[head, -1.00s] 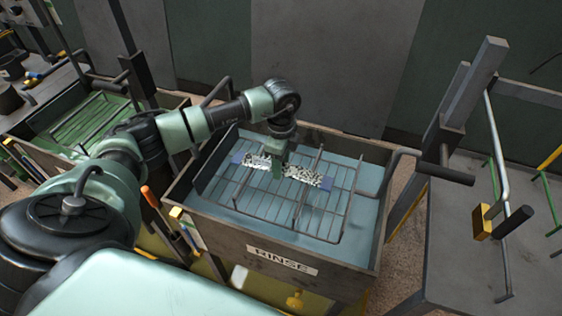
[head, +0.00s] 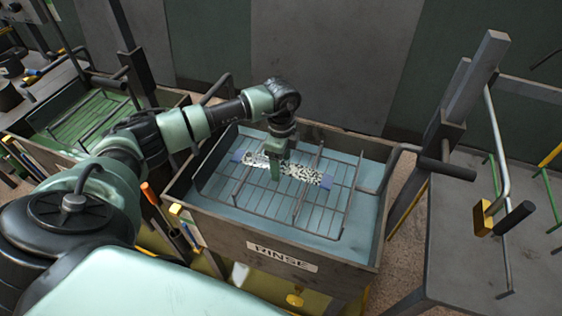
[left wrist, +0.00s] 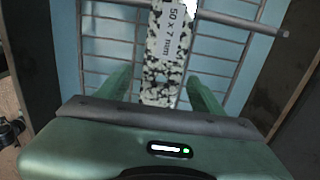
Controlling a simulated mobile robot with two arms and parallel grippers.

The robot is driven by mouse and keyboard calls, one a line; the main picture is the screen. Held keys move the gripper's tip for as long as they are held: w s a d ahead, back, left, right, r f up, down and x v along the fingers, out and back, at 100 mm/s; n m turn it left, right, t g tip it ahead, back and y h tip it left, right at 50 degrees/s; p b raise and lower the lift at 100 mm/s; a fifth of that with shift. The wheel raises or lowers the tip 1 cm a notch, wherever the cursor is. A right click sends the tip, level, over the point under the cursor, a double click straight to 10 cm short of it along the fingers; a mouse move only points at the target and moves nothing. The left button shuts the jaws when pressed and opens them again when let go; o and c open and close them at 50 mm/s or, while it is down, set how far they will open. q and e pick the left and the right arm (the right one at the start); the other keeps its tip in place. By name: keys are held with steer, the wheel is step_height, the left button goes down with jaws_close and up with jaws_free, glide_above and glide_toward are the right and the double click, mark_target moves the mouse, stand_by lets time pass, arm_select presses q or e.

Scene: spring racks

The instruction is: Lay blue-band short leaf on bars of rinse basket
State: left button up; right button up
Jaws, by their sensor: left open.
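The blue-band short leaf (head: 302,173) is a speckled black-and-white strip with blue ends. It lies across the wire bars of the rinse basket (head: 341,215) in the head view. In the left wrist view the leaf (left wrist: 164,58) shows a "50 x 7 mm" label, and the basket bars pass beneath it. My right gripper is not in view.
The rinse tank (head: 212,232) has high walls and blue liquid around the basket. A second tank with a green basket (head: 88,117) stands at the left. A grey bench (head: 455,235) with an upright post and hooked rods is at the right.

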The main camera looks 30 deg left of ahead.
arm_select(q)
steer(key=shift+r, duration=0.45)
steer(key=shift+w+r, duration=0.1)
steer(key=shift+r, duration=0.25)
step_height(320, 180, up, 11)
steer(key=b, duration=0.3)
steer(key=shift+r, duration=0.2)
steer(key=shift+f, duration=0.1)
